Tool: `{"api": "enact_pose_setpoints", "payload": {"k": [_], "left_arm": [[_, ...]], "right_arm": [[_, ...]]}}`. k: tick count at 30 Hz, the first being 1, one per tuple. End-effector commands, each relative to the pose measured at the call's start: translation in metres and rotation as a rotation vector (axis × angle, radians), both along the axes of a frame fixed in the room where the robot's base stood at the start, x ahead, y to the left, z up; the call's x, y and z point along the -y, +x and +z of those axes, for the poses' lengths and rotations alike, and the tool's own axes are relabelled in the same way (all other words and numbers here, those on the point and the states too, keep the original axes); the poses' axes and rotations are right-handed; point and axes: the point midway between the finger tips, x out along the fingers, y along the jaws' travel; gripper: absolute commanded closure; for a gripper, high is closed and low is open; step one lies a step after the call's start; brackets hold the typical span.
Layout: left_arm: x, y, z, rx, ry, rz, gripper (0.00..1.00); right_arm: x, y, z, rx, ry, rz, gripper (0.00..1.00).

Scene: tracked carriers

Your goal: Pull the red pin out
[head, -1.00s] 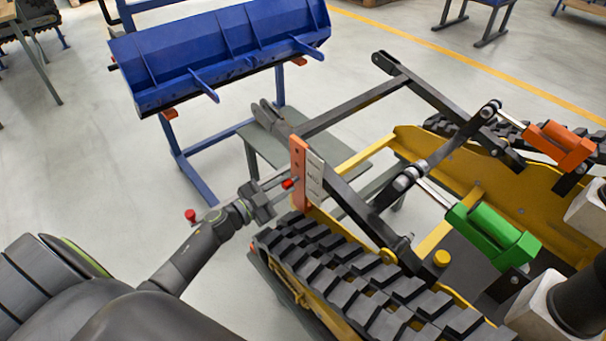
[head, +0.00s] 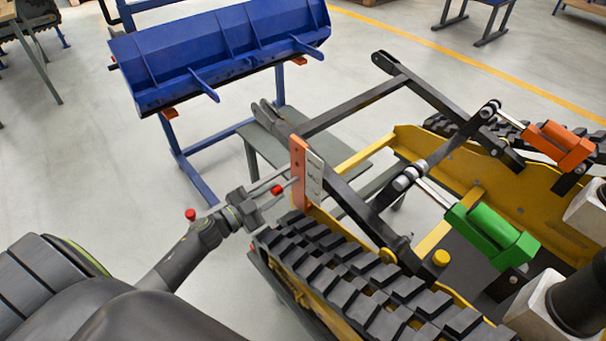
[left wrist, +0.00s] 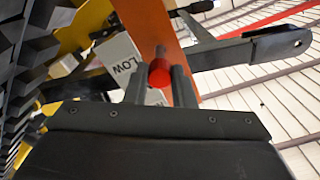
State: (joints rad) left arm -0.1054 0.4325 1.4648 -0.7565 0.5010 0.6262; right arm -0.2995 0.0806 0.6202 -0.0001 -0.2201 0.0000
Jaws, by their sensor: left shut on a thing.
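The red pin (head: 277,190) has a red round head and a grey shaft that reaches toward the upright orange plate (head: 299,172) at the front of the yellow tracked carrier. In the left wrist view the red head (left wrist: 160,73) sits between my two grey fingertips, in front of the orange plate. My left gripper (head: 273,186) is shut on the pin's head, a short distance left of the plate. Whether the shaft's tip is still inside the plate is hidden. My right gripper is not in view.
A white label plate (head: 314,178) is beside the orange plate. A black track (head: 340,270) runs just below. Black lift arms with a green cylinder (head: 492,236) and an orange cylinder (head: 560,146) are to the right. A blue bucket (head: 220,55) stands on a blue frame behind.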

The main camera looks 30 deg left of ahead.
Motion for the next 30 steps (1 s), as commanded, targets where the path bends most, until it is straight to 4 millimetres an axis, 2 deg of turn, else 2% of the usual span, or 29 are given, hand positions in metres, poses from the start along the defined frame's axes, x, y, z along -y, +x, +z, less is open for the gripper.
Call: {"api": "enact_pose_setpoints", "payload": {"k": [30], "left_arm": [[-0.014, -0.033, 0.000, 0.000, 0.001, -0.001, 1.00]], "right_arm": [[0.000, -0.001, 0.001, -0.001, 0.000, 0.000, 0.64]]}}
